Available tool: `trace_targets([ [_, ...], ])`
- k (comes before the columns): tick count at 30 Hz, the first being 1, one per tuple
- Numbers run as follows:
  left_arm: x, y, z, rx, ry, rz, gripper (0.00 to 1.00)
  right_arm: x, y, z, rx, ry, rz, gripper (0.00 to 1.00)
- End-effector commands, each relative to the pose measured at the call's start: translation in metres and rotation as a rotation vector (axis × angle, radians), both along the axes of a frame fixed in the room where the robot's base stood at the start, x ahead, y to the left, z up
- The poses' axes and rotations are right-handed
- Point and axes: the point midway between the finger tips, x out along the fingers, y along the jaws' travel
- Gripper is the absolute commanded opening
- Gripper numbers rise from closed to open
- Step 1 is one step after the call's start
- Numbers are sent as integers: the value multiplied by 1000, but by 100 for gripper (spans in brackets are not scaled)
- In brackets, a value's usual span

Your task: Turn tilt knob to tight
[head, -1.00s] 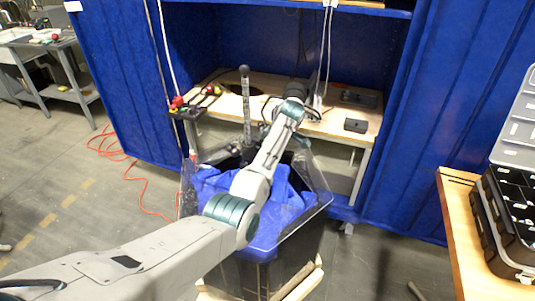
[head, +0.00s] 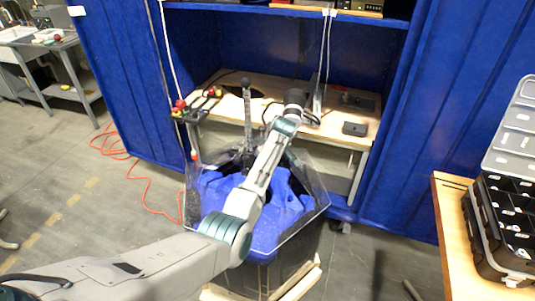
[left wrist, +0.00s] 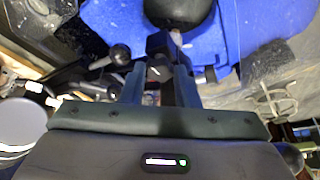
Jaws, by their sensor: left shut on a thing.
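My left arm reaches over the tank to the middle in the head view, and its fingers are hidden behind the wrist there. In the left wrist view my left gripper (left wrist: 160,74) is shut on a small dark part between its fingers, which I take to be the tilt knob (left wrist: 158,44); its setting cannot be read. A black ball-ended lever (left wrist: 118,54) lies left of the fingers, and a large black rounded body (left wrist: 180,12) is just beyond them. In the head view a dark upright post (head: 246,112) stands left of my wrist. My right gripper is not in view.
The clear-walled tank with blue lining (head: 210,195) is under my arm. Behind it is a wooden bench (head: 225,108) with a small dark box (head: 355,129). A black parts case (head: 508,225) stands on the table at right. Blue curtains (head: 120,90) flank the bench.

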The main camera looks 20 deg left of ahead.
Motion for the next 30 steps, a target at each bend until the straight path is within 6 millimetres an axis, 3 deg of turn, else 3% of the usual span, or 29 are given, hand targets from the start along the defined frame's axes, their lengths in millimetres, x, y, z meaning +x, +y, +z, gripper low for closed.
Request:
trace_targets([
  [1, -1, 1, 7, 0, 0, -43, 5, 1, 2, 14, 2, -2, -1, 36],
  [12, -4, 4, 5, 0, 0, -391, 5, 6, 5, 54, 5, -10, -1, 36],
  [30, -5, 8, 2, 1, -2, -747, 5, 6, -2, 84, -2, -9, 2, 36],
])
